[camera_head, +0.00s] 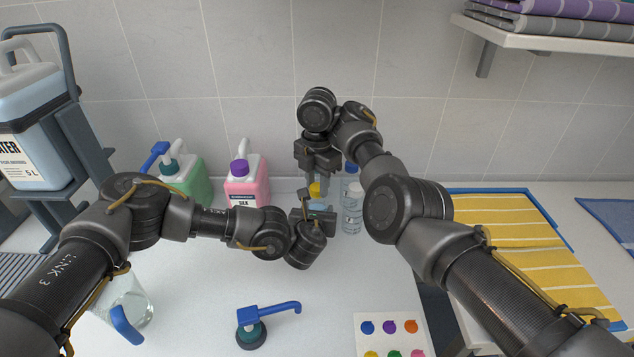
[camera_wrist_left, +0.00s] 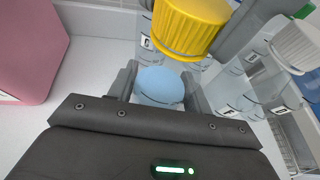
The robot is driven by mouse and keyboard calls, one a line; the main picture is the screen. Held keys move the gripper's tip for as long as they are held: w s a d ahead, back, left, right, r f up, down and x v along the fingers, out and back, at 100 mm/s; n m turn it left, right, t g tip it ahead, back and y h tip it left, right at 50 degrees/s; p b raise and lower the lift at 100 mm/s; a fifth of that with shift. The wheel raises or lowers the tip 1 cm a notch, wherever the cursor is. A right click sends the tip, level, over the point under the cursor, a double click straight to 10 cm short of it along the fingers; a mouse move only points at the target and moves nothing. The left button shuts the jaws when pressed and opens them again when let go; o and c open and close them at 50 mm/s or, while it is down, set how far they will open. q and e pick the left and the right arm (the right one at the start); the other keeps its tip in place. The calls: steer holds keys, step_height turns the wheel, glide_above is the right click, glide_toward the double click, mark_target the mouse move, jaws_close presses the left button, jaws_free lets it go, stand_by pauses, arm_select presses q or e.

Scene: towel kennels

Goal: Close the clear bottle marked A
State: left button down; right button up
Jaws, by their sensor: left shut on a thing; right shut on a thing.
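A yellow cap (camera_wrist_left: 187,25) shows in the left wrist view, and in the head view (camera_head: 315,190) below my right gripper (camera_head: 318,183). My right gripper is shut on this cap from above. My left gripper (camera_head: 316,214) is shut on a light-blue-looking clear bottle (camera_wrist_left: 160,86) below the cap; its two fingers (camera_wrist_left: 160,92) flank it in the left wrist view. I cannot tell whether the cap touches the bottle's neck.
Another clear bottle (camera_head: 351,208) stands just right of the grippers; a white-capped bottle (camera_wrist_left: 297,48) shows in the left wrist view. A pink jug (camera_head: 246,180) and a green jug (camera_head: 188,180) stand behind. A blue pump top (camera_head: 265,312) and a beaker (camera_head: 138,300) are in front.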

steer(key=m, duration=0.3)
steer(key=o, duration=1.1)
steer(key=shift+c, duration=0.2)
steer(key=shift+r, duration=2.25)
steer(key=shift+c, duration=0.3)
